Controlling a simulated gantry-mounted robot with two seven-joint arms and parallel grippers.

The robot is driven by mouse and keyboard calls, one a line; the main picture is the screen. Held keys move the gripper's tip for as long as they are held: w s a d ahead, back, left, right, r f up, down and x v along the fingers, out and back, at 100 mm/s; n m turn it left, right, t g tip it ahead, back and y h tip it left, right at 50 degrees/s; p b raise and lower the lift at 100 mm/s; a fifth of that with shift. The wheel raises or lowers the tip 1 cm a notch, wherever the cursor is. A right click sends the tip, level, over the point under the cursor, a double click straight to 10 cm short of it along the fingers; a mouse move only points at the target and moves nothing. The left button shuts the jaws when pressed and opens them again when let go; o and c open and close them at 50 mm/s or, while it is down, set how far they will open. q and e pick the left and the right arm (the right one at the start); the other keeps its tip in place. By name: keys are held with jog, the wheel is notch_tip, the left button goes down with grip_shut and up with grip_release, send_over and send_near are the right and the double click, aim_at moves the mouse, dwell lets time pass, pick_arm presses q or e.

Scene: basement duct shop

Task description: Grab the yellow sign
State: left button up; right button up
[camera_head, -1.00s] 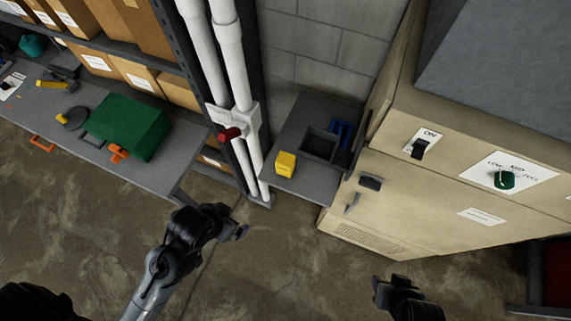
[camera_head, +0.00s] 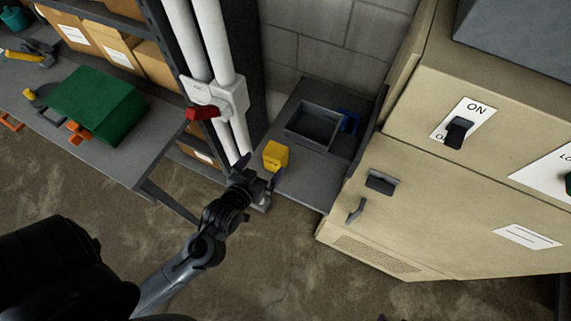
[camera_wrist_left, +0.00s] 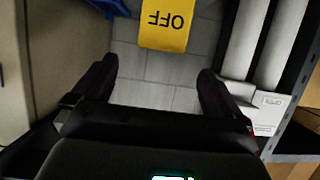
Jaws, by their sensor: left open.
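The yellow sign (camera_head: 276,156) is a small yellow block standing near the front left edge of a grey shelf (camera_head: 302,186) beside the beige cabinet. In the left wrist view the sign (camera_wrist_left: 165,24) shows at the top with "OFF" upside down, cut off by the frame edge. My left gripper (camera_head: 258,172) is open, just in front of the sign and on its near left side. In the left wrist view its two fingers (camera_wrist_left: 157,74) are spread, with the sign beyond the tips and nothing between them. Of my right gripper, at most a dark sliver shows at the bottom edge.
White pipes with a red-handled valve (camera_head: 203,113) rise left of the shelf. A grey open bin (camera_head: 314,126) and a blue item (camera_head: 350,122) sit behind the sign. The beige cabinet (camera_head: 400,200) stands right; a bench with a green box (camera_head: 98,104) is left.

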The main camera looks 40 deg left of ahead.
aim_at(278, 148)
pick_arm(q)
jog(key=shift+w+f+b, duration=0.1)
jog(key=shift+f+b, duration=0.2)
jog(key=shift+f, duration=0.6)
jog(key=shift+r+x, duration=0.15)
jog(key=shift+x, duration=2.4)
jog(key=shift+r+x, duration=0.15)
jog(key=shift+x, duration=2.4)
jog(key=shift+w+a, duration=0.1)
jog(key=c, duration=1.1)
jog(key=shift+r, duration=0.15)
